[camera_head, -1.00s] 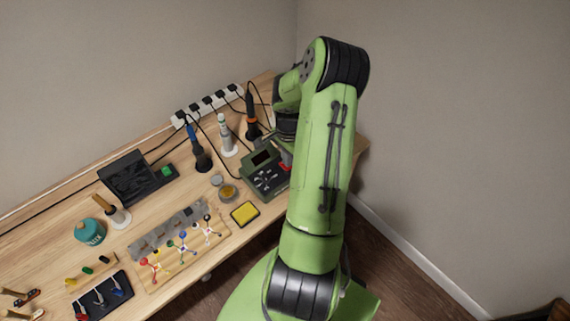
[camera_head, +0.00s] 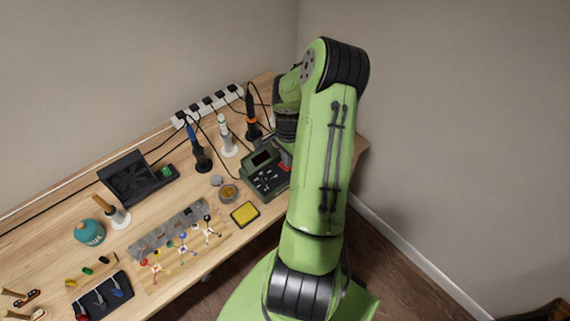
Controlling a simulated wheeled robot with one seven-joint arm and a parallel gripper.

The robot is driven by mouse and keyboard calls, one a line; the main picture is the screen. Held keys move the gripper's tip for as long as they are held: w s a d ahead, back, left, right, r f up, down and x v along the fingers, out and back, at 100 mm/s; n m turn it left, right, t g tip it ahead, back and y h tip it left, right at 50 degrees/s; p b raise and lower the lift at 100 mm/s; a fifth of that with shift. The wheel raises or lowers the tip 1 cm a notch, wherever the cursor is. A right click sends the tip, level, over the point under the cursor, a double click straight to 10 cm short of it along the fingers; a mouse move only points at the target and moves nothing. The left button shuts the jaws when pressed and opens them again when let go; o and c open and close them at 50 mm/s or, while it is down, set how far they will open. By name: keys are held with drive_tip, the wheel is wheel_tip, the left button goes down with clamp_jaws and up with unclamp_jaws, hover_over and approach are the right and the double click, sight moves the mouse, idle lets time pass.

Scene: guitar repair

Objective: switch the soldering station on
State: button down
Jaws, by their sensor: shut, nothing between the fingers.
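The green soldering station (camera_head: 262,175) stands at the right end of the bench, with a dark display on its upper face and controls below. A red part (camera_head: 285,168) shows at its right edge, partly covered by my arm; I cannot tell whether it is the switch or how it is set. My gripper (camera_head: 266,141) is at the station's back right, shut and empty, and mostly hidden by my wrist and green arm. I cannot tell whether it touches the station.
A white power strip (camera_head: 207,108) with plugs and cables lies behind. A blue-handled iron (camera_head: 193,137), a white-tipped bottle (camera_head: 225,138) and an orange-and-black tool (camera_head: 251,110) stand close by. A yellow sponge (camera_head: 245,214) and a round tin (camera_head: 228,194) lie in front.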

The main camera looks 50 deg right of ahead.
drive_tip(key=shift+f+b, duration=0.75)
drive_tip(key=shift+f, duration=0.2)
idle(0.8)
drive_tip(key=shift+r+p, duration=2.65)
drive_tip(key=shift+r, duration=0.9)
